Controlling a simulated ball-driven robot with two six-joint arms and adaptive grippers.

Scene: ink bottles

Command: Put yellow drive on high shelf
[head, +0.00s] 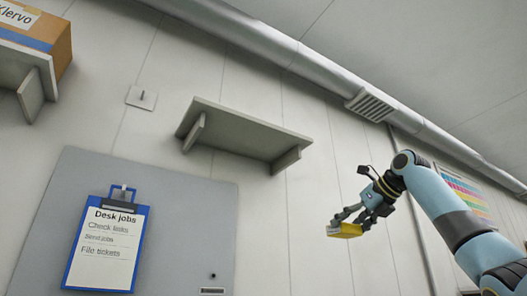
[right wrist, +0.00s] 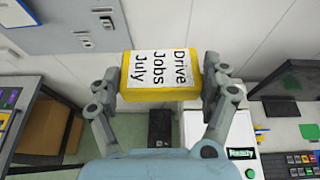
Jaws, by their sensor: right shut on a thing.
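The yellow drive (right wrist: 160,95) has a white label reading "Drive Jobs July". My right gripper (right wrist: 160,82) is shut on it, with one finger at each end, in the right wrist view. In the head view the yellow drive (head: 345,230) shows as a small yellow block held in the air by my right gripper (head: 352,219), to the right of and lower in the picture than an empty grey wall shelf (head: 245,133). Another wall shelf (head: 18,68) at the far left bears a cardboard box. My left gripper is not in view.
A cardboard box (head: 50,40) labelled "Klervo" fills the left shelf. A blue clipboard (head: 105,245) hangs on a grey wall panel (head: 195,215). A metal duct (head: 290,50) runs along the wall top. Below the drive stands a white device (right wrist: 228,140) with a "Ready" screen.

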